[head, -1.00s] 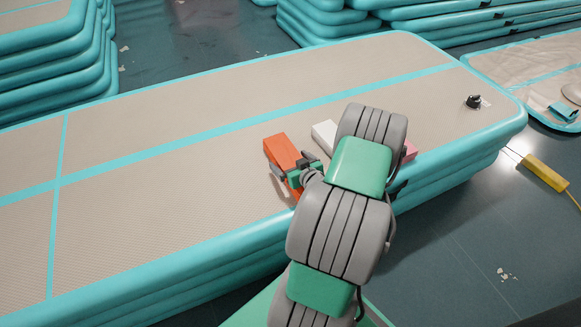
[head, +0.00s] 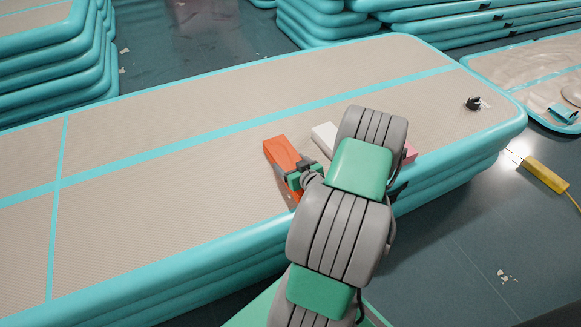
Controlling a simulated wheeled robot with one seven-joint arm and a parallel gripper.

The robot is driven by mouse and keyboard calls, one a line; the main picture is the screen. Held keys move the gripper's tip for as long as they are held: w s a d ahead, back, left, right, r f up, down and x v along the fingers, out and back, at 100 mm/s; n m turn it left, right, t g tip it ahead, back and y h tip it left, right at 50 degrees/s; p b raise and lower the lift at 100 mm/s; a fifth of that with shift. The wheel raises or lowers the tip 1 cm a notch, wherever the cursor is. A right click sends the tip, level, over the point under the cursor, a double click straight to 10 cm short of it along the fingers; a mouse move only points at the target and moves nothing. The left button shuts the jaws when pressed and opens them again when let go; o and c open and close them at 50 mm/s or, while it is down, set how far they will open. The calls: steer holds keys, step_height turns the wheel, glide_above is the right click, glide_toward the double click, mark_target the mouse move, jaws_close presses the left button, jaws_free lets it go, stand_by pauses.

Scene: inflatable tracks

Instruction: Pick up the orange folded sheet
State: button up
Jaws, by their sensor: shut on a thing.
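The orange folded sheet (head: 281,151) lies on the beige top of the stacked inflatable track (head: 180,180), near its front edge. It is a long flat block shape, and its near part is partly hidden by my gripper. My gripper (head: 292,178) is at the sheet's near half, with its jaws closed in on the sheet. The fingertips are small and partly hidden by the wrist. I cannot tell whether the sheet is clear of the track surface.
A white folded piece (head: 323,135) lies just right of the orange sheet, and a pink one (head: 410,152) shows behind my arm. A small black object (head: 473,102) sits at the track's right end. A yellow object (head: 545,174) lies on the floor at right. The track's left half is clear.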

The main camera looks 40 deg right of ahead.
steer(key=c, duration=0.4)
steer(key=shift+c, duration=0.5)
steer(key=shift+r, duration=0.1)
